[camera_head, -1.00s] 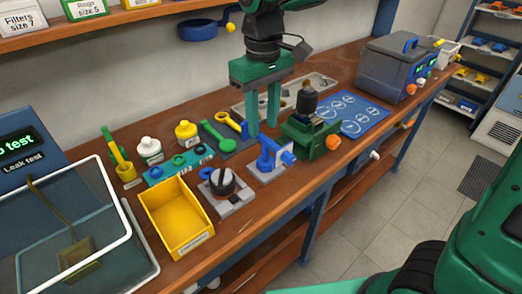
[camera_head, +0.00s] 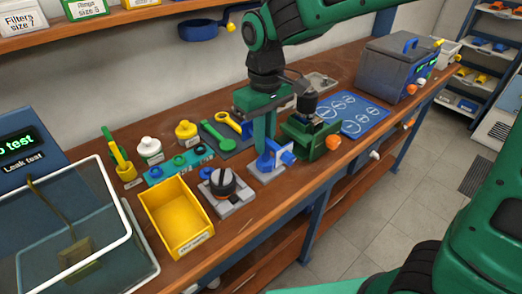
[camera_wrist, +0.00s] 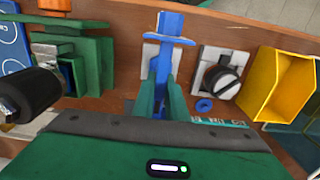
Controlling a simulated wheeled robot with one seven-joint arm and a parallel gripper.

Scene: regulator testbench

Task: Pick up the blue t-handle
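The blue t-handle (camera_head: 271,154) stands upright on a light grey base plate (camera_head: 262,177) near the front edge of the workbench. In the wrist view the blue t-handle (camera_wrist: 163,52) runs down the middle of the picture, with its crosspiece towards the top. My gripper (camera_head: 264,145) points down over it and partly hides it in the head view. In the wrist view my gripper's green fingers (camera_wrist: 161,88) lie on either side of the blue shaft, very close to it. The fingers look open, but contact is hard to judge.
A green vise-like fixture (camera_head: 311,139) stands close on the right. A grey plate with a black knob (camera_head: 223,183) and a yellow bin (camera_head: 178,218) stand on the left. Green and yellow wrenches (camera_head: 216,134) lie behind. A blue mat (camera_head: 352,112) lies further right.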

